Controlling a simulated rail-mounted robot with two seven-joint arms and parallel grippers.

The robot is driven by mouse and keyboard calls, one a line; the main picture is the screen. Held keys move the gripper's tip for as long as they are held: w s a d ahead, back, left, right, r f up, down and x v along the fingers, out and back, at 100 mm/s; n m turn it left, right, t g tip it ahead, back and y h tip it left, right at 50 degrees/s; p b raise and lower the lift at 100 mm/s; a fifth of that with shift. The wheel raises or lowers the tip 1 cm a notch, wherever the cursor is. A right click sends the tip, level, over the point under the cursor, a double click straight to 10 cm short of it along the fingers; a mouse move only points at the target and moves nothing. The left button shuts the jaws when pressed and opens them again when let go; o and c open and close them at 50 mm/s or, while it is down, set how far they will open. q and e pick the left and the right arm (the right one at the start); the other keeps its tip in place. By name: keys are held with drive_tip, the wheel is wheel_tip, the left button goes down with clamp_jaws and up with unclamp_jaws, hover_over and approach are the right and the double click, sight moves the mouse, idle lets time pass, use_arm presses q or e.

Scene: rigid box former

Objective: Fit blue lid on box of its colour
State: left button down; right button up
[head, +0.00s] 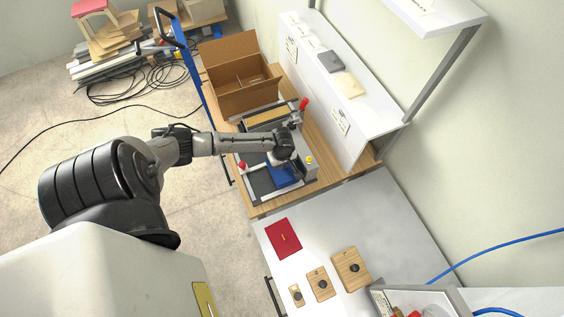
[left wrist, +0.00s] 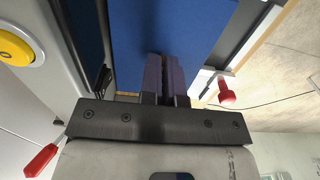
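The blue lid (head: 284,176) is a flat blue panel over the near part of the box former (head: 262,187). It also fills the top middle of the left wrist view (left wrist: 190,28). My left gripper (head: 283,161) is directly above it. In the left wrist view, its two fingers (left wrist: 166,68) are close together against the blue panel, shut on the lid; the grasped part is hidden between them. A box under the lid cannot be made out. My right gripper is not in view.
The box former has red knobs (head: 242,165) and a yellow button (head: 309,160). An open cardboard carton (head: 238,80) stands behind it. A red panel (head: 284,238) and several wooden plates (head: 351,268) lie on the grey table. A white shelf (head: 352,103) stands to the right.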

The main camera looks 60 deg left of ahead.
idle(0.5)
use_arm(q)
drive_tip(key=shift+f+b, duration=0.3)
drive_tip(key=shift+f, duration=0.25)
drive_tip(key=shift+f, duration=0.45)
idle(0.5)
drive_tip(key=shift+f+b, duration=0.4)
idle(0.4)
drive_tip(key=shift+f, duration=0.2)
idle(0.4)
drive_tip(key=c, duration=1.3)
unclamp_jaws()
drive_tip(key=shift+o, duration=0.2)
